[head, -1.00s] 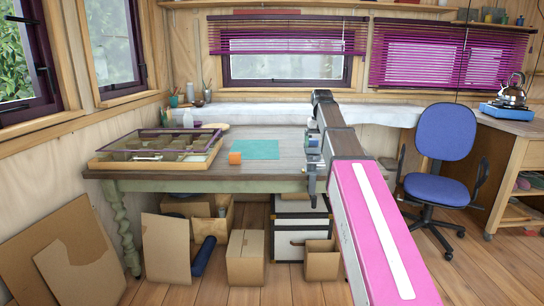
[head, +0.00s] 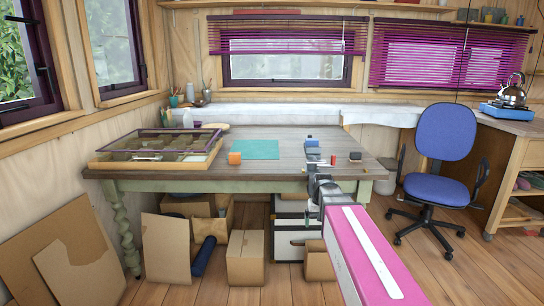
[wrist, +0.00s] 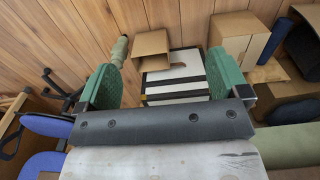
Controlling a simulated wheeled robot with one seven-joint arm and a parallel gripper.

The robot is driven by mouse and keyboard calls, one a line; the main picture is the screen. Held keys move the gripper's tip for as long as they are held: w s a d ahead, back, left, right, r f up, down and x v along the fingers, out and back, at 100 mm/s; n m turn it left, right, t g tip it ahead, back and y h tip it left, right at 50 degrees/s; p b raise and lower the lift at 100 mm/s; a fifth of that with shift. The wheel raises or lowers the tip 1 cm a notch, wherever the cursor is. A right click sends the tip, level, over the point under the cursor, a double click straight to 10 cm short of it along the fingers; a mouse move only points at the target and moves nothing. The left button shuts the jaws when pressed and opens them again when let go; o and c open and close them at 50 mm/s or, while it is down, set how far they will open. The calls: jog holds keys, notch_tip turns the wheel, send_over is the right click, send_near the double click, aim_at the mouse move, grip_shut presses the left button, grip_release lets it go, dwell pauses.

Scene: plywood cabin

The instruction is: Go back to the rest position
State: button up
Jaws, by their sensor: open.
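My gripper (wrist: 163,75) shows in the wrist view with its two green-padded fingers wide apart and nothing between them. In the head view my arm is low in front of the table (head: 205,174), right of its middle. The fingers are hard to make out there. A small blue-topped item (head: 312,142), a small red item (head: 333,159) and a dark block (head: 355,156) stand to the right, near the arm but apart from my fingers.
A display case (head: 160,157) is on the table's left. Cardboard boxes (head: 246,262) and a black-and-white trunk (head: 285,246) are under the table; the trunk also shows in the wrist view (wrist: 175,75). A blue chair (head: 437,185) stands right, with clear floor around it.

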jog(key=s+f, duration=1.2)
jog(key=shift+s, duration=0.2)
